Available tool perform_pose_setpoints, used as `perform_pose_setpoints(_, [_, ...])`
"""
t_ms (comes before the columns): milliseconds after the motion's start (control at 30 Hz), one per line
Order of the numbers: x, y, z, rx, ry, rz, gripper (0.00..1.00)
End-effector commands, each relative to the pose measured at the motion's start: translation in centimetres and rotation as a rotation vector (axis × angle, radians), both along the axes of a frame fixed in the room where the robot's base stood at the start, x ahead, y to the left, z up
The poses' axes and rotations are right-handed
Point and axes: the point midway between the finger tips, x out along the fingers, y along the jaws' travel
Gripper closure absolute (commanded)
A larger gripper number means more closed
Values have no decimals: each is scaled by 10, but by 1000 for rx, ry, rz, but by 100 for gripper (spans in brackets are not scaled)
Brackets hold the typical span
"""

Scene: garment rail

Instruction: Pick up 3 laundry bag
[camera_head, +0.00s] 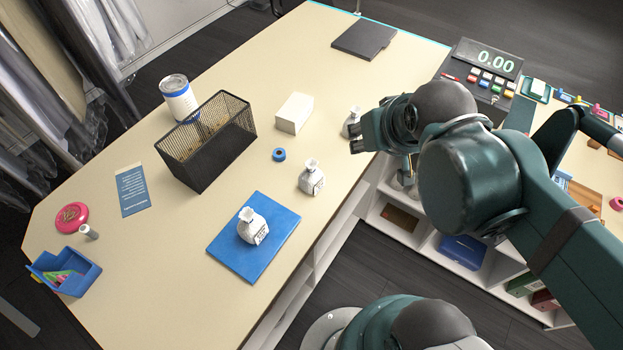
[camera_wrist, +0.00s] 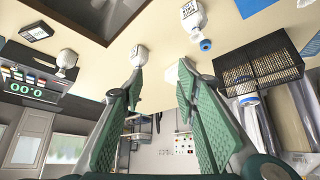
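White bag-shaped items with narrow necks and dark labels stand on the table: one on the blue folder (camera_head: 252,226), one near the blue ring (camera_head: 311,178), and one by my gripper (camera_head: 352,119). The wrist view shows one beside the left fingertip (camera_wrist: 139,54), one near the register (camera_wrist: 66,61) and one at the top (camera_wrist: 192,14). The one near the register is not clearly visible in the head view, where my arm blocks that area. My gripper (camera_head: 357,139) is open and empty near the table edge; its fingers (camera_wrist: 163,70) are spread apart.
A dark folder (camera_head: 364,39) lies at the back. Open shelves (camera_head: 436,245) sit below.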

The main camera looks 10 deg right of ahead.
Motion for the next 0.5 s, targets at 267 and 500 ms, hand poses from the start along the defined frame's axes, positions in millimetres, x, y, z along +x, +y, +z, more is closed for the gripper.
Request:
perform_pose_setpoints(267, [0,0,0,1,1,1,69])
perform_pose_setpoints(500, [4,4,-11,16,22,17,69])
